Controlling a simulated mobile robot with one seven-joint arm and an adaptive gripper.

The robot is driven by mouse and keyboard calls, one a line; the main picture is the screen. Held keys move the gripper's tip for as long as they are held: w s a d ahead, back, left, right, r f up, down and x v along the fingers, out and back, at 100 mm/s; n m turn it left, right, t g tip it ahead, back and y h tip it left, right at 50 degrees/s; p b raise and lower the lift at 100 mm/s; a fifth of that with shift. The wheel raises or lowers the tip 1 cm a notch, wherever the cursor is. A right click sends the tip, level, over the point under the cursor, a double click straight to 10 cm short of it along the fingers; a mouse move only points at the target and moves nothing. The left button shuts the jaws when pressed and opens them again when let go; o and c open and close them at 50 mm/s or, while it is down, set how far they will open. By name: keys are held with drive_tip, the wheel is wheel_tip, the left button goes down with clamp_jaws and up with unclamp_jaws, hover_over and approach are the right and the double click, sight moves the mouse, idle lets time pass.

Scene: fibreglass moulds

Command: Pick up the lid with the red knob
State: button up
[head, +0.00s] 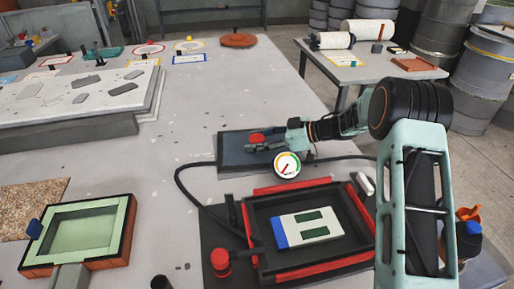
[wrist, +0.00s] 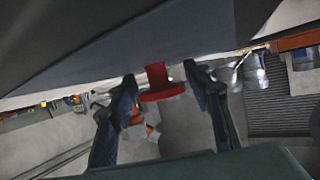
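The lid (head: 236,158) is a flat, dark blue-grey slab on the table behind the tray mould in the head view. Its red knob (head: 257,138) stands on top. My gripper (head: 268,144) reaches in low from the right with its fingers at the knob. In the wrist view, the lid's dark face (wrist: 70,60) fills the top, and the red knob (wrist: 162,90) shows between the two fingertips of my gripper (wrist: 160,82). The fingers flank the knob's round cap very closely; I cannot tell whether both press on it. The gauge hides part of the lid.
A round gauge (head: 287,164) stands in front of the lid, with a dark hose (head: 185,194) around it. A red-edged tray mould (head: 262,268) holds a white and blue block (head: 307,229). A green mould (head: 82,229) sits at left. The table left of the lid is mostly clear.

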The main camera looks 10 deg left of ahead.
clamp_jaws()
